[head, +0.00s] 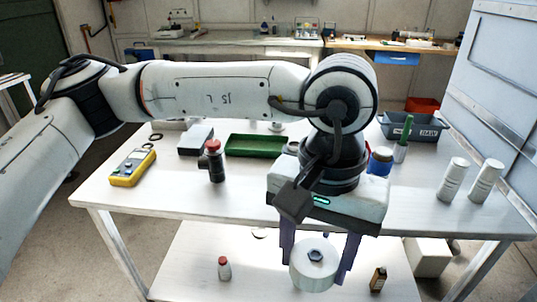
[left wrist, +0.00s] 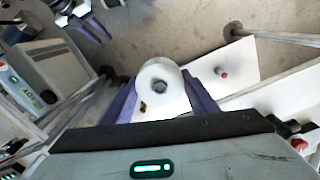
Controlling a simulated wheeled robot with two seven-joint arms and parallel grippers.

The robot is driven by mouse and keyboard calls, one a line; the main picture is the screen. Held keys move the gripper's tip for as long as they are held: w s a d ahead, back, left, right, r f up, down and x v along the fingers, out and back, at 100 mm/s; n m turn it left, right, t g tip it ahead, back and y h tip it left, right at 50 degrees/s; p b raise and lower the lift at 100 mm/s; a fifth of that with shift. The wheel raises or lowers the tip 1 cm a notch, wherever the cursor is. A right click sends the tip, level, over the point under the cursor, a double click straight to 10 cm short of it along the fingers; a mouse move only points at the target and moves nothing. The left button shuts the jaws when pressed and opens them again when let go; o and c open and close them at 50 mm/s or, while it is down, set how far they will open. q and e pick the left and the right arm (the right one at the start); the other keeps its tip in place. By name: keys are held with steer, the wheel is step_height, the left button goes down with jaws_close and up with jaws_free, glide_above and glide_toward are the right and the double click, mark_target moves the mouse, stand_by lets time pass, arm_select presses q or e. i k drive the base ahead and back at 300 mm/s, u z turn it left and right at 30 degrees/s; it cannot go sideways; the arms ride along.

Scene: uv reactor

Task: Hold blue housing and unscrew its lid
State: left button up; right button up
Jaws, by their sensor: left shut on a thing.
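My left gripper (head: 318,262) is shut on a white round cylindrical part (head: 305,277) with a dark blue hexagonal boss in its top. It holds the part in front of the table's near edge, above the lower shelf. In the left wrist view the white part (left wrist: 152,100) sits between the two purple fingers. A blue cylindrical container (head: 380,162) stands on the table behind the gripper, partly hidden by it. I cannot tell which of the two is the housing. What looks like my right gripper (left wrist: 92,27) shows at the upper left of the wrist view; its jaw opening is unclear.
On the table (head: 130,200) are a yellow meter (head: 133,167), a dark bottle with a red cap (head: 214,160), a green tray (head: 254,146), a blue-grey bin (head: 415,127) and two white bottles (head: 453,179). Small bottles stand on the lower shelf (head: 190,270). The table's front left is clear.

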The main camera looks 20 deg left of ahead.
mark_target(375, 168)
steer(key=k, duration=1.2)
steer(key=u, duration=0.6)
steer(key=i, duration=1.2)
steer(key=z, duration=0.35)
steer(key=i, duration=0.95)
steer(key=z, duration=0.7)
